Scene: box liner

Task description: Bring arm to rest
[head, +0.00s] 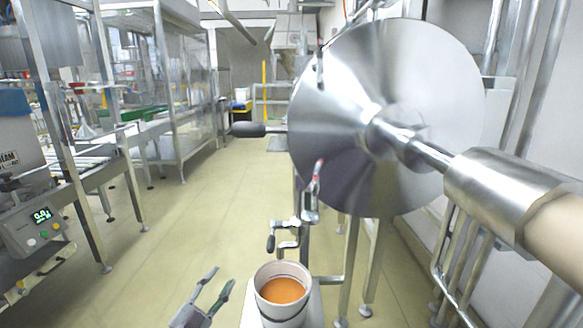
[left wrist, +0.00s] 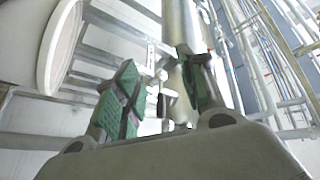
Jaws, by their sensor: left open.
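My left gripper (head: 217,284) is at the bottom of the head view, left of a white container (head: 267,271). Its two fingers are spread apart with nothing between them. The left wrist view shows the same gripper (left wrist: 163,88) with its green-padded fingers apart and empty. The white container is round, stands upright and holds an orange content (head: 283,290). The gripper and container look apart in the head view. My right gripper is not in view.
A large shiny steel disc machine (head: 400,80) with a thick shaft stands at the right. A weighing unit (head: 38,222) and conveyor frame (head: 90,180) are at the left. Open pale floor (head: 190,220) lies between them.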

